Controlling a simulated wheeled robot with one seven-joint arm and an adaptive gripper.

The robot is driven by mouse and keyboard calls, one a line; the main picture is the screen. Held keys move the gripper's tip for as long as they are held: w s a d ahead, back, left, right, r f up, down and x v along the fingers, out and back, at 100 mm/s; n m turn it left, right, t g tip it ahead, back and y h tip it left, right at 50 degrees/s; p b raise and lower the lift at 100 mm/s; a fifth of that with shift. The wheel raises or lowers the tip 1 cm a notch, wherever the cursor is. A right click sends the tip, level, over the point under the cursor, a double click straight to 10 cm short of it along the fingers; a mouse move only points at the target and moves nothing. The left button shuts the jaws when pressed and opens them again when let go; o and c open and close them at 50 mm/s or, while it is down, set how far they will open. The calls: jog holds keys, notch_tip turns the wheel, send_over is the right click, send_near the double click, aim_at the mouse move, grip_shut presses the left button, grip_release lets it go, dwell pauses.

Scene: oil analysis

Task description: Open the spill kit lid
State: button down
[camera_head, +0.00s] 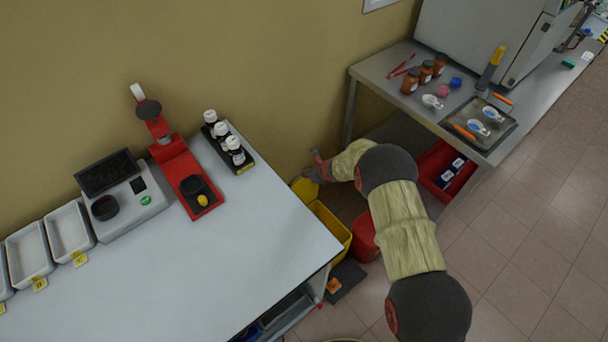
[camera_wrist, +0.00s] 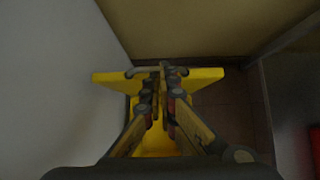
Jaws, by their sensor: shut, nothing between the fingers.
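The yellow spill kit (camera_head: 333,226) stands on the floor in the gap between the white table and the steel bench. Its yellow lid (camera_head: 305,189) appears tilted up at the back, on the wall side, with the box top open in front. My gripper (camera_head: 318,172) is at the lid, partly hidden by my arm. In the wrist view my gripper (camera_wrist: 164,72) is shut and empty, its fingertips by the lid's edge (camera_wrist: 205,76). Yellow also shows below and between the fingers (camera_wrist: 155,143). Whether the fingertips touch the lid is unclear.
The white table (camera_head: 255,245) borders the kit on the left. A red bin (camera_head: 364,238) stands to its right, and a black item with an orange part (camera_head: 345,280) lies in front. The steel bench (camera_head: 390,78) with a red crate (camera_head: 432,168) below is at right.

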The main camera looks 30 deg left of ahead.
jog(key=v, duration=0.9)
jog(key=shift+r, duration=0.15)
jog(key=shift+d, duration=0.15)
